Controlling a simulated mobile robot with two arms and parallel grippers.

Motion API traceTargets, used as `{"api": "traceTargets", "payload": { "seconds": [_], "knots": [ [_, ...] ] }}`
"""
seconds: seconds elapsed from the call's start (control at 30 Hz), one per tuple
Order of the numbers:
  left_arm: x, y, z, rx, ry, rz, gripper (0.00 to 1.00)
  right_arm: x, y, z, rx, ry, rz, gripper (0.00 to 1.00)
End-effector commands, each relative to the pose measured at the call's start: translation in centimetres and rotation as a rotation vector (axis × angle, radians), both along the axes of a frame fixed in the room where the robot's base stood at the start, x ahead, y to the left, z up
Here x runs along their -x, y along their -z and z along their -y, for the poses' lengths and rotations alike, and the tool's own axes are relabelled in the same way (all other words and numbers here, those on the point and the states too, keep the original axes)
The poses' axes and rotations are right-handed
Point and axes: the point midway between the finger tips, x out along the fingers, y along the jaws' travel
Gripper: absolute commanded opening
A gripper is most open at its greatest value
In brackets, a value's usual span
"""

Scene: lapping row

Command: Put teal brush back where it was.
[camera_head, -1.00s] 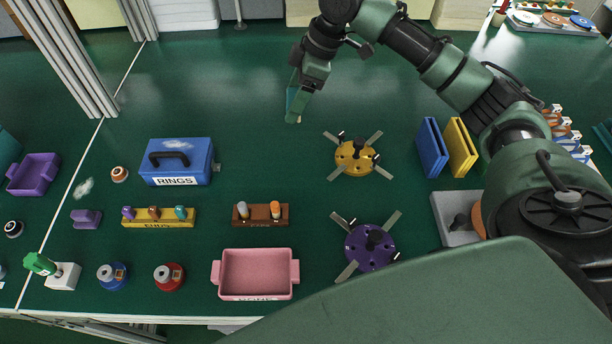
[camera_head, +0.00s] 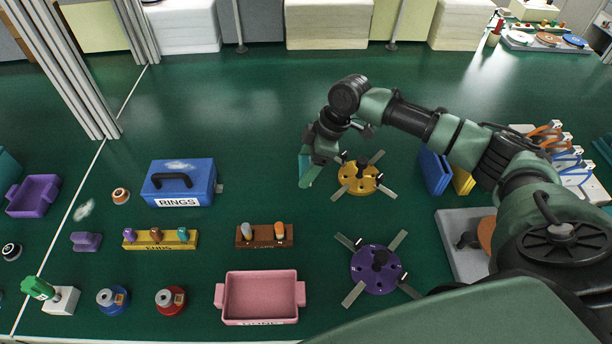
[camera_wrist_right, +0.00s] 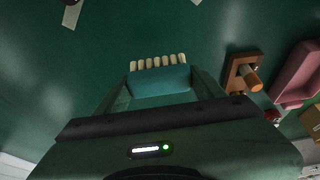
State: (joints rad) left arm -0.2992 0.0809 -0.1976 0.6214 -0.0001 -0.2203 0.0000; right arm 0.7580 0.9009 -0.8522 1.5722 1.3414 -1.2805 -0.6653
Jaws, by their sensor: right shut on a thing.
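My right gripper (camera_head: 306,176) is shut on the teal brush (camera_wrist_right: 162,82), which shows between its fingers in the right wrist view with a row of pale bristles along its outer edge. In the head view the gripper hangs over the green table, left of the yellow round carrier (camera_head: 357,178) and behind the brown block (camera_head: 264,242); the brush is mostly hidden there by the fingers. A gap of table shows around the bristles in the wrist view. My left gripper is not in view.
The brown block holds two pegs. The pink bin (camera_head: 260,298), purple carrier (camera_head: 377,270), blue RINGS box (camera_head: 178,190) and yellow ENDS block (camera_head: 160,246) stand nearby. Blue and yellow upright panels are right. Open table lies between the RINGS box and my gripper.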

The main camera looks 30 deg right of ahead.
Motion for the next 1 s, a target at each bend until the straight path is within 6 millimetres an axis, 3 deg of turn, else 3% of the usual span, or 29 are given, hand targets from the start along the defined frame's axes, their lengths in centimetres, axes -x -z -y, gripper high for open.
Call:
{"api": "traceTargets", "payload": {
  "seconds": [0.37, 0.73, 0.77, 0.8, 0.83, 1.0],
  "knots": [
    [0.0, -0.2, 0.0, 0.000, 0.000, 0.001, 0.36, 0.1, 4.3, 0.0, 0.001, 0.001, -0.002, 0.36],
    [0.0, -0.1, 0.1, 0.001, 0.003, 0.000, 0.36, 0.1, 4.8, 0.0, 0.001, 0.000, 0.000, 0.36],
    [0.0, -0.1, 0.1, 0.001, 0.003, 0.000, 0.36, 0.0, 4.8, 0.0, 0.001, 0.000, 0.000, 0.74],
    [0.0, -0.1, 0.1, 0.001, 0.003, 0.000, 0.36, 0.0, 4.8, 0.0, 0.001, 0.000, 0.000, 0.85],
    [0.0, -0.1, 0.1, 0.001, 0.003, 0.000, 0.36, 0.0, 4.8, 0.0, 0.001, 0.000, 0.000, 0.90],
    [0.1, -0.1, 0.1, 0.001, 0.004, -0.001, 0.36, 0.0, 4.8, 0.0, 0.001, 0.000, 0.000, 0.90]
  ]
}}
